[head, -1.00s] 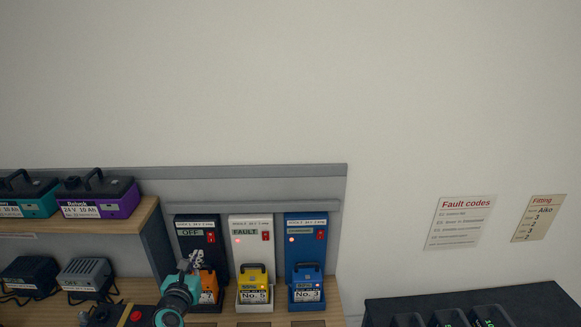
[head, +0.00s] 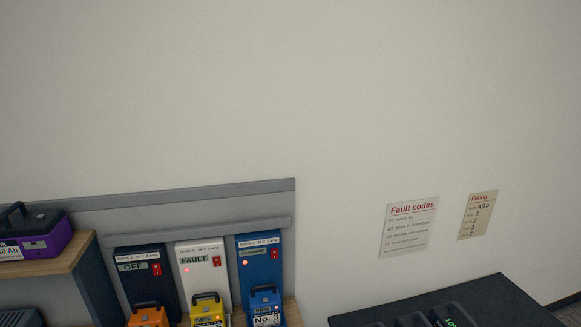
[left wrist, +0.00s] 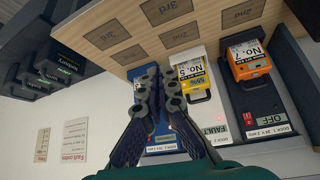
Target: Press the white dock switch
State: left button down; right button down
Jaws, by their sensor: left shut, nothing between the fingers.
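The white dock (head: 200,278) stands between a black dock (head: 143,282) and a blue dock (head: 260,268). Its display reads FAULT and a red light glows below it. Its red switch (head: 216,261) sits right of the display. A yellow battery (head: 207,308) marked 55% is in it. In the left wrist view the white dock (left wrist: 207,112) is partly behind my fingers, which hide its switch. My left gripper (left wrist: 158,72) is shut and empty, in front of the white and blue docks; contact cannot be told. It is out of the head view. My right gripper is in neither view.
An orange battery (left wrist: 248,60) sits in the black dock, whose display reads OFF. A wooden shelf (head: 68,252) with a purple battery box (head: 32,236) stands at the left. A dark bench (head: 480,305) is at the lower right. The wall above is clear.

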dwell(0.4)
pick_arm(q)
jog(key=w+r+m+t+y, duration=0.1)
jog(key=w+r+m+t, duration=0.1)
jog(key=w+m+t, duration=0.2)
jog(key=w+a+r+m+t+y, duration=0.1)
jog(key=w+m+t, duration=0.3)
jog(key=w+m, duration=0.7)
jog(key=shift+w+a+r+y, duration=0.2)
jog(key=shift+w+r+y, duration=0.65)
jog(key=shift+w, duration=2.6)
jog(key=b, duration=0.3)
send_near(217, 261)
jog(key=x, duration=0.5)
jog(key=shift+w+f, duration=0.15)
jog(key=shift+f, duration=0.1)
jog(key=shift+w+a+r, duration=0.15)
jog(key=shift+w+a, duration=0.05)
jog(key=shift+w, duration=0.35)
